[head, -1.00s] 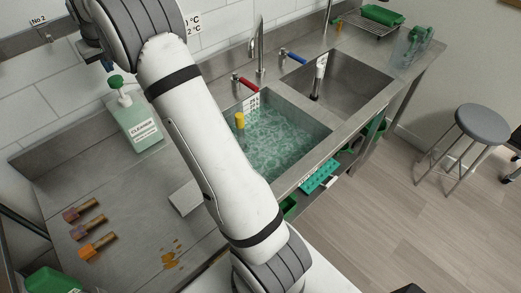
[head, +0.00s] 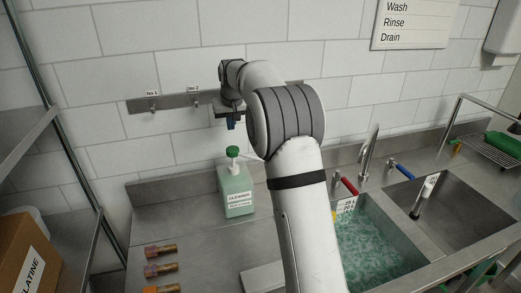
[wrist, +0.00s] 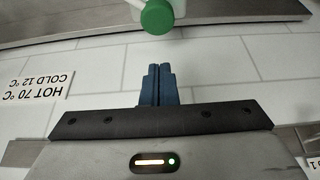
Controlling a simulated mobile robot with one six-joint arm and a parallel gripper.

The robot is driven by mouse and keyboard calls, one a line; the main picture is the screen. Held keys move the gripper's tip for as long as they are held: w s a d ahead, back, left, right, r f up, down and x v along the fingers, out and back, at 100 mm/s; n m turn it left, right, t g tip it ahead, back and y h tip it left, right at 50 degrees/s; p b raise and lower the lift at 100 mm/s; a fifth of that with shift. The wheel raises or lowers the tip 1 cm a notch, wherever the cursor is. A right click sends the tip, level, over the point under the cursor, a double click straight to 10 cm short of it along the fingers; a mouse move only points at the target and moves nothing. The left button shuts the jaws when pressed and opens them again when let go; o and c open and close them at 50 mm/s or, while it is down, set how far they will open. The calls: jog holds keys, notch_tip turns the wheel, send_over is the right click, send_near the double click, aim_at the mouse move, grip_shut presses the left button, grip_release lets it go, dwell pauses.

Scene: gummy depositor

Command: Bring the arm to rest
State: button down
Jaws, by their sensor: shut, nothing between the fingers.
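My gripper (head: 232,124) is raised in front of the tiled wall, above and near the cleaner bottle, with my white arm reaching up from the bottom of the head view. In the wrist view its blue fingers (wrist: 156,85) are together with nothing between them. The green cleaner bottle (head: 237,200) with a green pump cap stands on the steel counter below the gripper, apart from it. Its cap also shows in the wrist view (wrist: 158,16).
A hook rail (head: 172,102) is on the wall. Several brown-handled pieces (head: 162,270) lie on the counter (head: 200,235). A shelf with a gelatine box (head: 28,255) stands at left.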

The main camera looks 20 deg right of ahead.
jog(key=s+b, duration=0.5)
jog(key=s, duration=1.8)
jog(key=s+f+b, duration=0.1)
jog(key=s+f, duration=0.2)
jog(key=s, duration=0.4)
jog(key=s+f+b, duration=0.1)
jog(key=s+f, duration=0.3)
jog(key=s, duration=0.4)
jog(key=s+f+g+b, duration=0.1)
jog(key=s+f, duration=0.3)
jog(key=s, duration=0.4)
jog(key=shift+a+f, duration=0.2)
jog(key=shift+a, duration=0.25)
